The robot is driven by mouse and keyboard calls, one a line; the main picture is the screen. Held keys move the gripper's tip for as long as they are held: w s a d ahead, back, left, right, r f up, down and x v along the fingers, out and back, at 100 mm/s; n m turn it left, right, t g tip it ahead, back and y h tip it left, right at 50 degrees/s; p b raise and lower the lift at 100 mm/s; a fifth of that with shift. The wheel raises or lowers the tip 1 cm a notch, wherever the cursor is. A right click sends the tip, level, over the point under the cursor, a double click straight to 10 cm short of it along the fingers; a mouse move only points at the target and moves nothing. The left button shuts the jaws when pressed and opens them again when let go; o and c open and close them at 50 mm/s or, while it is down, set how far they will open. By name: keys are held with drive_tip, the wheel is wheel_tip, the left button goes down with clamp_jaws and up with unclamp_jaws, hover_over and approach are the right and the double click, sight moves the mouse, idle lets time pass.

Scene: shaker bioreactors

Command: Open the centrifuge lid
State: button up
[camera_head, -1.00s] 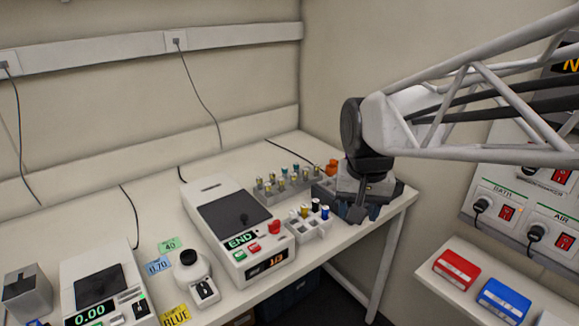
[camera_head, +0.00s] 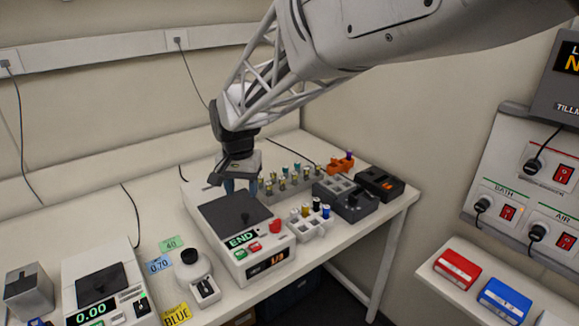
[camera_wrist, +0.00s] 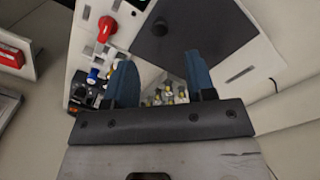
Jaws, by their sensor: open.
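My gripper (camera_head: 241,188) is open and empty, pointing down over the back right part of the centrifuge. Contact between fingers and lid cannot be told.
A rack of vials (camera_head: 297,183) stands right behind the centrifuge, close to my fingers. A white holder with coloured vials (camera_head: 309,227) stands to its right. Dark devices (camera_head: 348,202) fill the far right corner. A white instrument reading 0.00 (camera_head: 97,283) stands left.

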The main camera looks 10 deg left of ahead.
sight(245, 214)
drive_tip(key=shift+f, duration=0.15)
drive_tip(key=shift+f, duration=3.75)
clamp_jaws()
